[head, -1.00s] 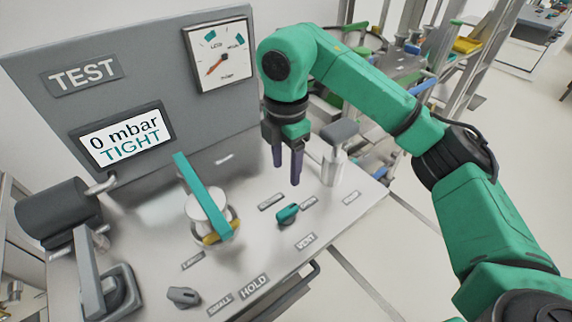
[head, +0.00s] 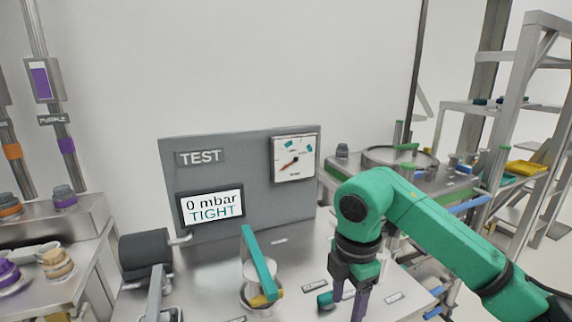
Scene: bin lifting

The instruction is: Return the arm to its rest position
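My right arm (head: 440,235), green with black joints, comes in from the right. It is bent at the elbow, with the wrist pointing down. Its gripper (head: 348,305) hangs over the right part of the steel test bench, with its two dark purple fingers apart and nothing seen between them. The fingertips are close to the bottom edge of the head view, so their height above the bench is hard to tell. My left gripper is not in view.
A grey panel (head: 240,160) reads TEST, 0 mbar and TIGHT, with a dial (head: 296,158). A teal-handled clamp (head: 258,262) stands left of the gripper. A black cylinder (head: 145,255) is at left. Racks and a side table (head: 410,160) stand at right.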

